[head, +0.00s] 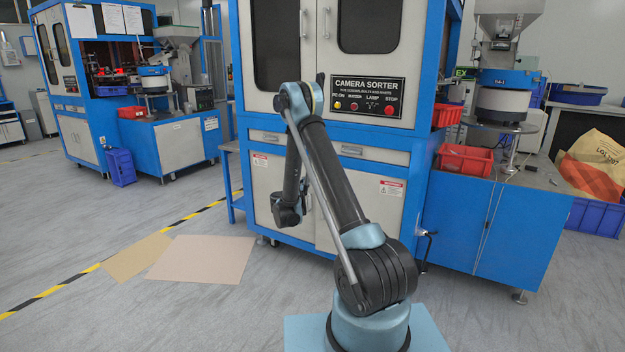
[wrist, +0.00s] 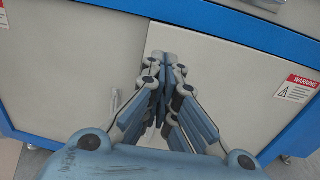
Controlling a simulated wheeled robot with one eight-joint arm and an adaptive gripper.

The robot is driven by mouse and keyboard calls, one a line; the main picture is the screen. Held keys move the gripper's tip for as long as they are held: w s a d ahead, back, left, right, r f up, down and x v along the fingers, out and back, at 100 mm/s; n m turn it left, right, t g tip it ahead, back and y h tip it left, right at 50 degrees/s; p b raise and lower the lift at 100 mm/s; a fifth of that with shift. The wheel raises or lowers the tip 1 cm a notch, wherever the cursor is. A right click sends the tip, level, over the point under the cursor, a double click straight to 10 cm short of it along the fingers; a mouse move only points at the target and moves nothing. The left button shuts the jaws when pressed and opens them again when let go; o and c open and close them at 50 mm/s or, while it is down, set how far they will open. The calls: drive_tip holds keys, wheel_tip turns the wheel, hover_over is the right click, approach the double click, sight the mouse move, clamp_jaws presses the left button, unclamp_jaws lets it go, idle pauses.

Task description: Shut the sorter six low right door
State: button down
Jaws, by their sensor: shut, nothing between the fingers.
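The sorter's low right door (head: 390,212) is a pale grey panel with a red and white warning label, in the blue cabinet marked CAMERA SORTER. My arm covers part of it in the head view. In the wrist view the low right door (wrist: 240,90) fills the right half, beside the low left door (wrist: 70,60). It looks nearly flush; I cannot tell whether a small gap remains. My gripper (wrist: 165,62) is shut and empty, its fingertips in front of the seam between the doors. Contact cannot be told. In the head view the fingertips are not clear.
A blue side cabinet (head: 510,230) with a red bin (head: 464,160) joins the sorter on the right. Flat cardboard (head: 203,258) lies on the floor at left, near a yellow and black floor line (head: 60,287). The floor left of my arm is otherwise open.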

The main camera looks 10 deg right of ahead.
drive_tip(key=x, duration=1.3)
drive_tip(key=shift+w, duration=0.2)
drive_tip(key=shift+d+r, duration=0.1)
